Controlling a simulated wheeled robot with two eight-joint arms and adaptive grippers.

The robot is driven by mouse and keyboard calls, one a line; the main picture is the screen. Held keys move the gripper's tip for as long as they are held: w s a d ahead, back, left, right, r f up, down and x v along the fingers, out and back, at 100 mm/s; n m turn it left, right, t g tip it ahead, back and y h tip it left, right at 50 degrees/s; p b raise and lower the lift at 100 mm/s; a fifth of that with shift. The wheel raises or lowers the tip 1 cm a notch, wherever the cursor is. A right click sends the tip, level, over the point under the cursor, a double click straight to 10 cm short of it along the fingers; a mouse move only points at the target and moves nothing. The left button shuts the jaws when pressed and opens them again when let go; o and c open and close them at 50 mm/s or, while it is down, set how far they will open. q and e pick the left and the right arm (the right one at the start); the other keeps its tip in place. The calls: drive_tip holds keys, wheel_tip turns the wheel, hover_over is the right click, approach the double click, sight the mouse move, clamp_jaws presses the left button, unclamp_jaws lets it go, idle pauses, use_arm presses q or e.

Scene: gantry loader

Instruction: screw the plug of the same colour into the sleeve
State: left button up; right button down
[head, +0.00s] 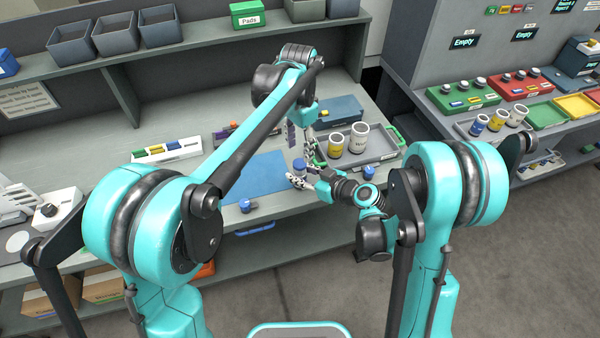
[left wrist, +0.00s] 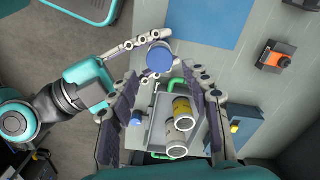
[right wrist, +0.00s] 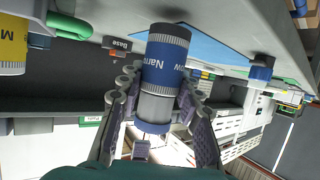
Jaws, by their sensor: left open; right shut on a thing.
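A blue-banded sleeve (right wrist: 165,65) with lettering is held in my right gripper (right wrist: 158,88) above the bench. Its blue round end (left wrist: 159,60) faces my left gripper; I cannot tell whether this end is a seated plug. In the head view, my right gripper (head: 303,178) is shut around the sleeve (head: 299,167). My left gripper (left wrist: 160,82) is open, its fingers apart near the blue end; it shows above the sleeve in the head view (head: 300,142). One small blue plug-like piece (head: 246,206) stands near the bench's front edge, another (head: 369,173) by the tray.
A grey tray (head: 384,138) with green handles holds a yellow-banded sleeve (head: 336,146) and a white sleeve (head: 359,138). A blue mat (head: 255,178) lies left of my grippers. A dark blue box (head: 340,109) is behind the tray. A white rack (head: 167,150) stands farther left.

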sight(300, 162)
use_arm(q)
drive_tip(key=shift+f, duration=0.1)
drive_tip(key=shift+f, duration=3.95)
drive_tip(key=shift+c, duration=0.3)
drive_tip(key=c, duration=1)
drive_tip(key=o, duration=1.1)
drive_tip(key=shift+o, duration=0.2)
